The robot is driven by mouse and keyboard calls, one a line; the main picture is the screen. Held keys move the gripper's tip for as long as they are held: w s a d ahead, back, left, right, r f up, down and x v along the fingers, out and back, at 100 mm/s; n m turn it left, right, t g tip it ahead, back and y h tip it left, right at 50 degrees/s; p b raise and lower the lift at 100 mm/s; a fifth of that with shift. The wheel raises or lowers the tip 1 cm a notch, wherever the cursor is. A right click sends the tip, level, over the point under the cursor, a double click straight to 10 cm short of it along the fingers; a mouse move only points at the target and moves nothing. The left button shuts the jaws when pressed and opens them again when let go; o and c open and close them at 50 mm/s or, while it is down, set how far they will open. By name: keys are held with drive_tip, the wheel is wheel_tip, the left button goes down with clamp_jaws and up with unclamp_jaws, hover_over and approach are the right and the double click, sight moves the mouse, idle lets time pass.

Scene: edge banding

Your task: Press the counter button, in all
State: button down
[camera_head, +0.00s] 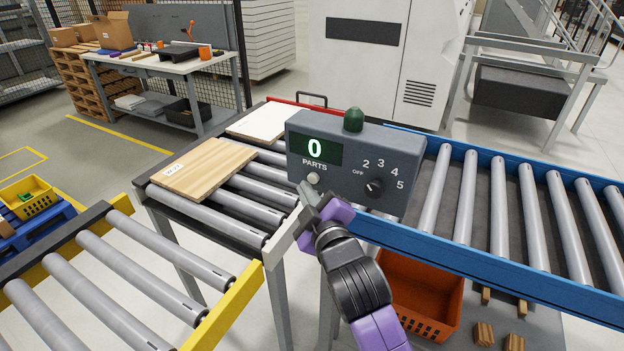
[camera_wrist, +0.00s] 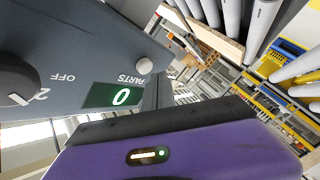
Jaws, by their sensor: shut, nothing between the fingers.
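The grey counter box (camera_head: 335,150) stands at the conveyor, its green display (camera_head: 314,147) reading 0 above the word PARTS. The round pale counter button (camera_head: 312,178) is below that word; it also shows in the wrist view (camera_wrist: 144,66). A black knob (camera_head: 375,187) with marks OFF, 2, 3, 4 and 5 is to its right. My gripper (camera_head: 307,192) is shut and empty, its tips just below the button in the head view. In the wrist view its dark fingers (camera_wrist: 157,92) lie close beside the button. I cannot tell whether they touch it.
A dark green lamp (camera_head: 353,119) tops the box. A labelled wooden board (camera_head: 205,170) and a white board (camera_head: 268,122) lie on the rollers to the left. A blue-railed conveyor (camera_head: 490,250) runs right. An orange crate (camera_head: 425,290) sits below.

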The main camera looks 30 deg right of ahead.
drive_tip(key=shift+a, duration=0.1)
drive_tip(key=shift+s+a, duration=0.75)
drive_tip(key=shift+a, duration=0.25)
drive_tip(key=shift+s+a, duration=0.7)
drive_tip(key=shift+a, duration=0.25)
drive_tip(key=shift+r, duration=0.1)
drive_tip(key=s+a+r+m+t+y, duration=0.2)
drive_tip(key=s+a+t, duration=0.1)
drive_tip(key=s, duration=0.2)
drive_tip(key=s+d+f+m+g, duration=0.1)
drive_tip(key=s+f, duration=0.3)
drive_tip(key=s, duration=0.8)
drive_tip(key=s+d+f+m+g, duration=0.1)
drive_tip(key=s+f+m+g, duration=0.1)
drive_tip(key=s, duration=1)
drive_tip(key=s+d+f+m+g, duration=0.2)
drive_tip(key=s+f, duration=0.4)
drive_tip(key=s, duration=0.6)
drive_tip(key=shift+s+f+m+b, duration=0.25)
drive_tip(key=shift+s+m+b, duration=0.15)
drive_tip(key=shift+m, duration=0.2)
